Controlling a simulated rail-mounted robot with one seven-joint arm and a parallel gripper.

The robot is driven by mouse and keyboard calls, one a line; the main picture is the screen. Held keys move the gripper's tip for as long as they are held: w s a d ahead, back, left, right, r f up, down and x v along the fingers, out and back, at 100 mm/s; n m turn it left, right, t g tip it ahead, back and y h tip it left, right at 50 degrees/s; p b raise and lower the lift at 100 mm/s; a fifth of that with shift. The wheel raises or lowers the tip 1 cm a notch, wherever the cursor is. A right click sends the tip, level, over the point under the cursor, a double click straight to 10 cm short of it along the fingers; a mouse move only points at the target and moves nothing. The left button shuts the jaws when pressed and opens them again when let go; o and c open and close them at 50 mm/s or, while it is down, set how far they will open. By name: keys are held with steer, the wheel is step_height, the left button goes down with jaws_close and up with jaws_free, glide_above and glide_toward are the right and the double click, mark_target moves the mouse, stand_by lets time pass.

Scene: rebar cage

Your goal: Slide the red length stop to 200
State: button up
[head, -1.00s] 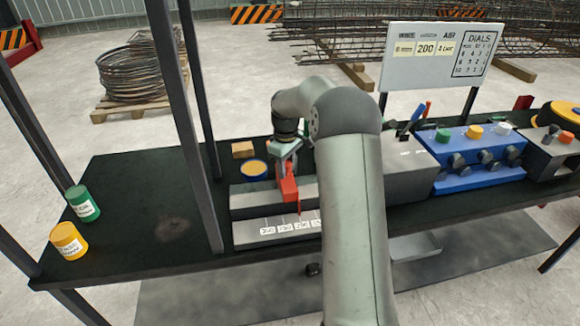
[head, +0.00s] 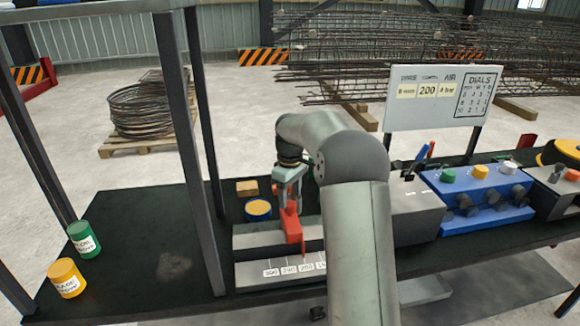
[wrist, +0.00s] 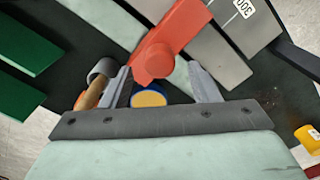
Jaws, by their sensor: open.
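The red length stop (head: 292,232) sits on the grey rail of the bench unit. Its pointed lower end hangs over the scale, close to the third label from the left, which seems to read 200 (head: 306,267). My gripper (head: 290,205) is open at the top of the stop. In the wrist view, the stop's round red knob (wrist: 157,60) lies between the spread fingers (wrist: 160,80), with a clear gap on the right. Contact on the left side cannot be told. The 300 label (wrist: 243,8) shows at the top. My arm hides the scale's right part.
A sign (head: 442,85) shows 200 in its middle field. Green (head: 84,238) and yellow (head: 67,278) cans stand left. A dark post (head: 205,170) rises left of the rail. A blue dial box (head: 478,200) stands right.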

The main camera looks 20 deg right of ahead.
step_height(320, 180, up, 13)
steer(key=shift+f, duration=0.1)
stand_by(0.5)
